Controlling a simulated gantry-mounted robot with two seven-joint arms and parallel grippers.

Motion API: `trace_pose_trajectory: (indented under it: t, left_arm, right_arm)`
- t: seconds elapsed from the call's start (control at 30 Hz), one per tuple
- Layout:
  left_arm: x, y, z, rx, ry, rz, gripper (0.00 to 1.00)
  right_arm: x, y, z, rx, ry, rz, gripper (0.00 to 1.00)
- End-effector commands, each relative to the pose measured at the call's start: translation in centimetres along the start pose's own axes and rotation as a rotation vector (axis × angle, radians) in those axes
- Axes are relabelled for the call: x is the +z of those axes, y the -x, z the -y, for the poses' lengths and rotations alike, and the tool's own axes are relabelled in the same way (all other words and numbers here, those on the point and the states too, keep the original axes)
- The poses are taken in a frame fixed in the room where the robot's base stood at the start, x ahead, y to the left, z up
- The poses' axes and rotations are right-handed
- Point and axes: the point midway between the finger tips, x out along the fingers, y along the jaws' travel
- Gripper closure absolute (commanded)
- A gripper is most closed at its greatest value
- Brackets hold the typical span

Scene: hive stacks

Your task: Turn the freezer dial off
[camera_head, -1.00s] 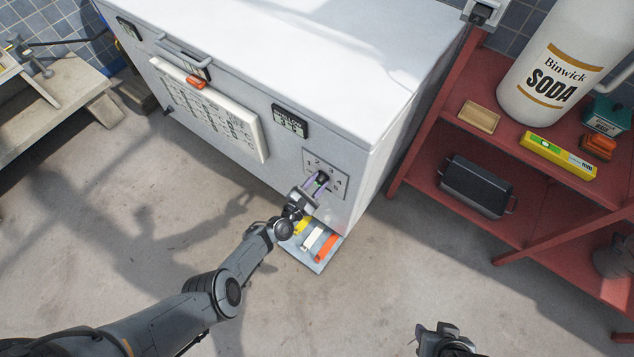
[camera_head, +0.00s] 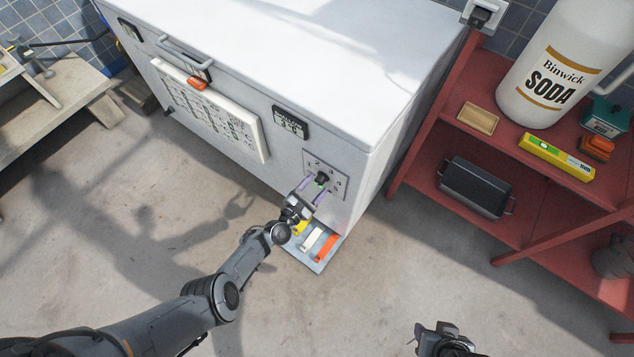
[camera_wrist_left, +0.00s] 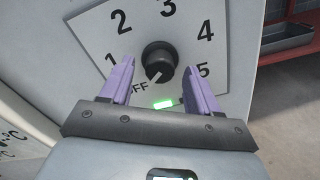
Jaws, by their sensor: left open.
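The freezer dial is a black knob (camera_head: 321,179) on a pale panel (camera_head: 340,183) at the right end of the freezer's front. In the left wrist view the knob (camera_wrist_left: 160,62) sits amid the marks OFF and 1 to 5. Its white mark points down-left, toward OFF. A green light (camera_wrist_left: 163,103) is lit below it. My left gripper (camera_head: 313,188) is open, its purple fingers either side of the knob in the wrist view. In the head view their tips are just short of the knob. My right gripper (camera_head: 437,335) is low, its fingers unclear.
A tray (camera_head: 318,264) with coloured items is on the floor below the dial. A red shelf (camera_head: 425,150) stands at the right.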

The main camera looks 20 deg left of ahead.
Motion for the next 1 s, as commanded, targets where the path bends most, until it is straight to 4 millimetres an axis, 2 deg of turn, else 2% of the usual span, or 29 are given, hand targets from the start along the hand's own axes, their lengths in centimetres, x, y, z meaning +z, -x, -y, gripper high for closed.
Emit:
trace_pose_trajectory:
  t: [0.03,0.2,0.5,0.7,1.0]
  left_arm:
    - [0.2,0.9,-0.2,-0.001,0.000,-0.003,0.39]
    - [0.3,3.8,-0.2,-0.001,-0.001,-0.003,0.39]
    - [0.2,8.1,-0.1,0.000,0.000,-0.001,0.39]
    - [0.1,9.2,-0.1,0.000,0.000,0.000,0.39]
    - [0.1,9.3,-0.1,0.000,0.000,0.001,0.39]
  right_arm:
    - [-0.2,0.8,0.0,0.000,0.000,0.000,0.57]
    - [-0.7,2.1,-0.1,0.001,0.001,0.000,0.57]
    - [-1.1,3.5,-0.3,0.007,0.009,0.001,0.57]
    - [-1.1,3.8,-0.3,0.008,0.010,0.001,0.57]
    - [-1.2,3.7,-0.3,0.005,0.007,0.001,0.57]
